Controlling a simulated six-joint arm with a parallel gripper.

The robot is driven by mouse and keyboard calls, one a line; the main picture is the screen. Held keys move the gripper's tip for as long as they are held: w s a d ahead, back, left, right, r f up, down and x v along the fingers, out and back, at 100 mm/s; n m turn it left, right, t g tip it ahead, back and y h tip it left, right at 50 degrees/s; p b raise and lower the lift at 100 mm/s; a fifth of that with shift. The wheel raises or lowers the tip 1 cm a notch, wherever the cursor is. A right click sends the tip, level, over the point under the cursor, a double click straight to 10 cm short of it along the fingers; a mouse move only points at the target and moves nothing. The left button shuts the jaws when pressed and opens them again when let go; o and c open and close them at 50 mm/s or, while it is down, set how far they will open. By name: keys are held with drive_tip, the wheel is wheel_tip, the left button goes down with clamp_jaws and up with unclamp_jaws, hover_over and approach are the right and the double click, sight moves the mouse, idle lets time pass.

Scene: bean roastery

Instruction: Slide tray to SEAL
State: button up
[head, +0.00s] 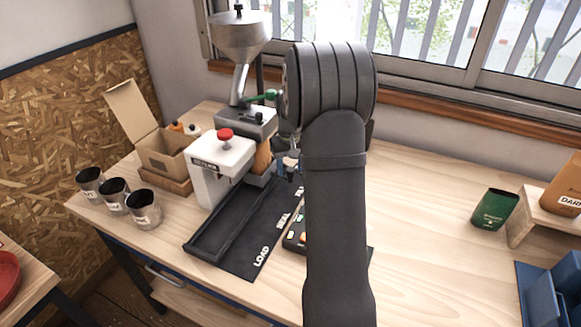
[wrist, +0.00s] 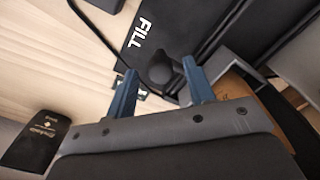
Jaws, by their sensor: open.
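The black slide track (head: 208,240) runs from LOAD at the front, past SEAL, toward FILL at the back. A dark tray (head: 262,180) seems to sit at its far end, partly hidden by the white sealer. A brown pouch (head: 263,158) stands upright there; its edge shows in the wrist view (wrist: 240,88). My gripper (head: 291,168) is mostly hidden by my arm in the head view. In the wrist view my gripper (wrist: 160,82) is open, its blue fingers on either side of a black knob (wrist: 160,70) near the FILL label. I cannot tell whether they touch it.
A white sealer (head: 222,165) with a red knob stands beside the track, with a hopper machine (head: 240,50) behind. Several metal cups (head: 115,195) and an open carton (head: 160,145) are at left. A green pouch (head: 494,208) and blue bin (head: 545,295) are at right. The table's middle right is clear.

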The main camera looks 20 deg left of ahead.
drive_tip(key=shift+f, duration=0.25)
clamp_jaws()
drive_tip(key=s, duration=1.3)
unclamp_jaws()
